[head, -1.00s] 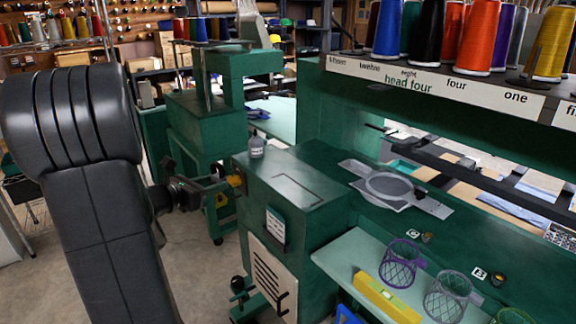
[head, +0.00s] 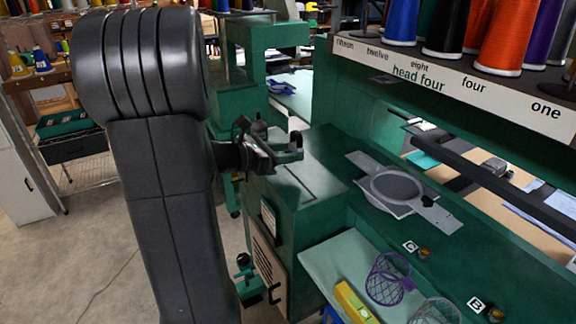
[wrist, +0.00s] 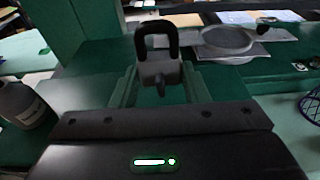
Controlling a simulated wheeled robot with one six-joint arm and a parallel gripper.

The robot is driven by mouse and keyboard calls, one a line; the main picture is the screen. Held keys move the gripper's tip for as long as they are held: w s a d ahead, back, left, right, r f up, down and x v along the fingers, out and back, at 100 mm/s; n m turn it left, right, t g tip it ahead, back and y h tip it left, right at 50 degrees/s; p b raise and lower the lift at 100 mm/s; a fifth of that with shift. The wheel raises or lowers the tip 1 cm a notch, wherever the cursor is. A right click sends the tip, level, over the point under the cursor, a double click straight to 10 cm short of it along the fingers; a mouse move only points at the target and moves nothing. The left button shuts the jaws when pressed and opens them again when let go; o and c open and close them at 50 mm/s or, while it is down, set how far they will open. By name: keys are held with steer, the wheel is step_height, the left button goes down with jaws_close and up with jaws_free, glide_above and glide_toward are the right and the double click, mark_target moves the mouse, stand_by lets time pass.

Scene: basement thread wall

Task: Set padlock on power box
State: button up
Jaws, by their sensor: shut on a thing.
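My gripper (head: 288,152) is shut on the padlock. In the wrist view the padlock (wrist: 160,72) has a grey body and a thick dark shackle pointing up, and it sits between the fingertips (wrist: 158,84). In the head view the grey padlock (head: 295,138) shows only small at the fingers. They appear over the far part of a green box-shaped cabinet (head: 325,185) with a vented front panel. This cabinet may be the power box; no readable label confirms it. I cannot tell whether the padlock touches anything below.
A grey bottle (wrist: 22,105) stands left of my gripper in the wrist view. A round hoop frame (head: 395,187) lies to the right. A pale shelf (head: 325,260) holds a yellow level (head: 352,303) and a purple mesh cup (head: 388,280). Thread cones (head: 497,40) stand above.

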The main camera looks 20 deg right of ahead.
mark_target(286, 175)
steer(key=shift+f, duration=2.15)
steer(key=shift+f, duration=0.25)
steer(key=o, duration=1.1)
steer(key=shift+r, duration=0.1)
steer(key=shift+a+r, duration=0.1)
steer(key=shift+r, duration=0.1)
steer(key=v, duration=1.1)
steer(key=shift+s+a+r+b, duration=0.1)
steer(key=shift+a+b, duration=0.25)
steer(key=shift+b, duration=0.05)
